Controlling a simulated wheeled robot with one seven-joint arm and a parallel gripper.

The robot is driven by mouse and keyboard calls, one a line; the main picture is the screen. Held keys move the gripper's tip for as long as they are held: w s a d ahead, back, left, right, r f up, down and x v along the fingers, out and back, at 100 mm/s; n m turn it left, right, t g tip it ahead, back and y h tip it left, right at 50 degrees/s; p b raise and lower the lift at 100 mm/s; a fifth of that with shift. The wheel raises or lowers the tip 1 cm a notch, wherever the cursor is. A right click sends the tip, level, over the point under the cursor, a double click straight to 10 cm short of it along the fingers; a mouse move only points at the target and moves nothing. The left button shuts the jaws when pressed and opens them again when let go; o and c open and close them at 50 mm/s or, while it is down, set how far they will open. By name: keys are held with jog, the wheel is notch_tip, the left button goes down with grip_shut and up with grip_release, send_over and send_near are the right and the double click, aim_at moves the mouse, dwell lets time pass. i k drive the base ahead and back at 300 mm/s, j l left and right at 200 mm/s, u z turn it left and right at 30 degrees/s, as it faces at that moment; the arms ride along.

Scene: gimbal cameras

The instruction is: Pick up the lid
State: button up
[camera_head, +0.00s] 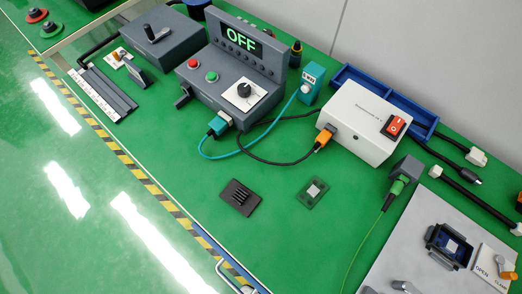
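No part is marked as a lid. A small flat black piece with raised ribs or slots (240,197) lies on the green bench top and may be the lid. To its right, apart from it, lies a small green circuit board (313,192) with a pale square chip. A dark open-topped holder (450,246) with a light square inside sits on the grey plate at the lower right. I cannot see my gripper in this view.
A grey control box (236,70) reading OFF and a white box with a red switch (365,122) stand behind. A green cable (368,240) crosses the bench at right. The grey plate (400,255) has levers. Bench around the black piece is clear.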

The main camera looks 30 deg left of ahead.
aim_at(240, 198)
jog(key=k+j+u, duration=0.2)
jog(key=u, duration=0.15)
jog(key=k+j+u, duration=0.35)
jog(key=i+l, duration=0.05)
jog(key=l, duration=0.05)
